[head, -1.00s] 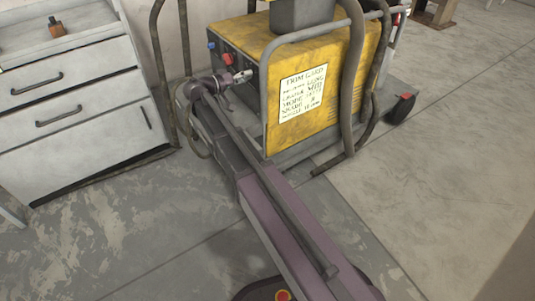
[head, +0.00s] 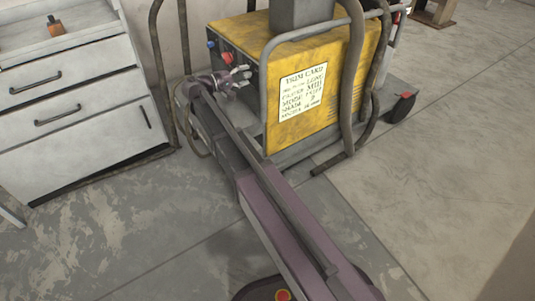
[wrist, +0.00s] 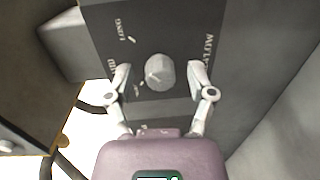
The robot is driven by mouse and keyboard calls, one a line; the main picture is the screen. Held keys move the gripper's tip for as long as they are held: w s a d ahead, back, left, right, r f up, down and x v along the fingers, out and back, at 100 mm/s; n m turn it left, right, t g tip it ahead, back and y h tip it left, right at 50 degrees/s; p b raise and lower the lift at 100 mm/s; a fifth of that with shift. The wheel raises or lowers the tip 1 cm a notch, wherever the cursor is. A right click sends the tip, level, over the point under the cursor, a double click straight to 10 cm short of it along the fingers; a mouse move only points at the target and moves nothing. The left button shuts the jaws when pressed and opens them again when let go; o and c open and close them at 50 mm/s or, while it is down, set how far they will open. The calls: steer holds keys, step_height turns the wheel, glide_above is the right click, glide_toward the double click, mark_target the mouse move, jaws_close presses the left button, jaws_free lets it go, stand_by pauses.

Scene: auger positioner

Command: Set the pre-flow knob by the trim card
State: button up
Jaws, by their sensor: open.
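The pre-flow knob appears to be the pale round knob (wrist: 160,72) on a dark panel (wrist: 103,22) in the wrist view. Small rotated labels surround it; one at upper left reads LONG, and the others are hard to read. Its pointer direction is unclear. My gripper (wrist: 161,80) is open, with one finger to each side of the knob and gaps between. In the head view my gripper (head: 240,76) is at the front panel of the yellow machine (head: 300,55). The trim card (head: 303,92) is on the machine's side; its small text is blurred, so the pre-flow entry is uncertain.
Grey tube rails (head: 357,75) frame the machine. Blue and red fittings (head: 211,44) sit on its front panel. A drawer cabinet (head: 75,90) stands at left with a small orange-brown item (head: 55,27) on top. The floor at right is clear.

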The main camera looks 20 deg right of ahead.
steer(key=n, duration=0.4)
steer(key=shift+h+b, duration=0.3)
steer(key=n, duration=0.4)
steer(key=shift+f+b, duration=0.1)
steer(key=shift+b, duration=0.2)
steer(key=shift+n, duration=0.4)
steer(key=v, duration=1.4)
steer(key=shift+w+a+f, duration=0.1)
steer(key=shift+w+a, duration=0.05)
steer(key=shift+w, duration=0.05)
steer(key=s+d+f+m+g+y+p, duration=0.35)
steer(key=s+d+f+y, duration=0.3)
steer(key=s+d, duration=0.5)
steer(key=s+d+f+m+y+p, duration=0.1)
steer(key=s+f+m+y+p, duration=0.1)
steer(key=s+m+y, duration=0.2)
steer(key=s+d+f+m+y+p, duration=0.1)
steer(key=s+f+m+y+p, duration=0.1)
steer(key=s+y, duration=0.4)
steer(key=shift+s+d+m+g+p, duration=0.4)
steer(key=shift+s+m, duration=0.45)
steer(key=shift+s, duration=1.05)
